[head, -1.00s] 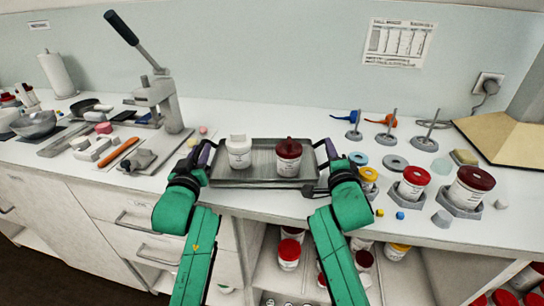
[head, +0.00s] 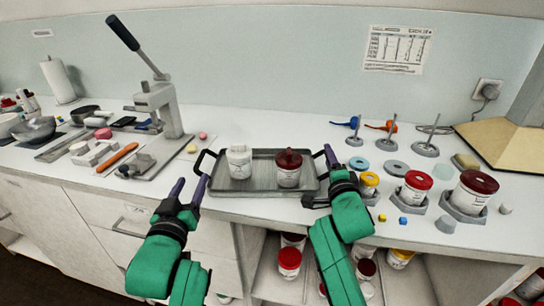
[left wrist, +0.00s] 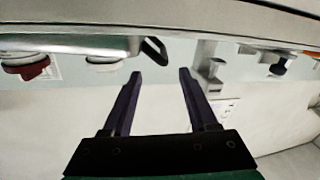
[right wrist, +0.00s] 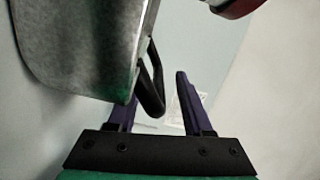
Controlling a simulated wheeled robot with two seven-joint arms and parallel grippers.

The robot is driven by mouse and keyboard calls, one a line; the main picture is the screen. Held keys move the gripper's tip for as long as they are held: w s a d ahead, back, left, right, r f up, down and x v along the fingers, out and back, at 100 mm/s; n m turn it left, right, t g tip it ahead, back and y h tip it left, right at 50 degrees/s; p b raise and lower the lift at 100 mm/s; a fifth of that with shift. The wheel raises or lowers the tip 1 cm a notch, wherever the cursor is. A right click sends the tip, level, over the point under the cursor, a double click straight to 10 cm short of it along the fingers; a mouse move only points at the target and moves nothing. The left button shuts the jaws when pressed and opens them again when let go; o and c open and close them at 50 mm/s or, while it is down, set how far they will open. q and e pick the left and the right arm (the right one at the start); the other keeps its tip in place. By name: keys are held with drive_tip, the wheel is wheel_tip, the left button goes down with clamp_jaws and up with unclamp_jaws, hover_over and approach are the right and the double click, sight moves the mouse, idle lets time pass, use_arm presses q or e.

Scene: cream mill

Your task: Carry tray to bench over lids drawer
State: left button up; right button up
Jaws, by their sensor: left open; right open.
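The grey metal tray (head: 265,190) lies on the bench with a white-lidded jar (head: 239,161) and a dark-red-lidded jar (head: 288,168) upright on it. It has a black handle at each end. My left gripper (head: 190,187) is open and empty, in front of the bench edge, apart from the left handle (head: 203,160). In the left wrist view that handle (left wrist: 155,50) shows past the fingertips. My right gripper (head: 323,178) is open at the tray's right end. In the right wrist view the right handle (right wrist: 152,85) shows between its fingers.
Drawers (head: 125,222) sit under the bench on the left; their labels are unreadable. A lever press (head: 160,105) stands left of the tray. Jars in holders, such as a red-lidded one (head: 415,187), and upright rods stand close on the right. Open shelves with jars (head: 289,262) lie below.

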drive_tip(key=shift+s, duration=0.2)
drive_tip(key=s, duration=1.1)
drive_tip(key=shift+s+a, duration=0.15)
drive_tip(key=shift+s, duration=0.25)
use_arm(q)
drive_tip(key=s, duration=0.2)
drive_tip(key=shift+s, duration=0.4)
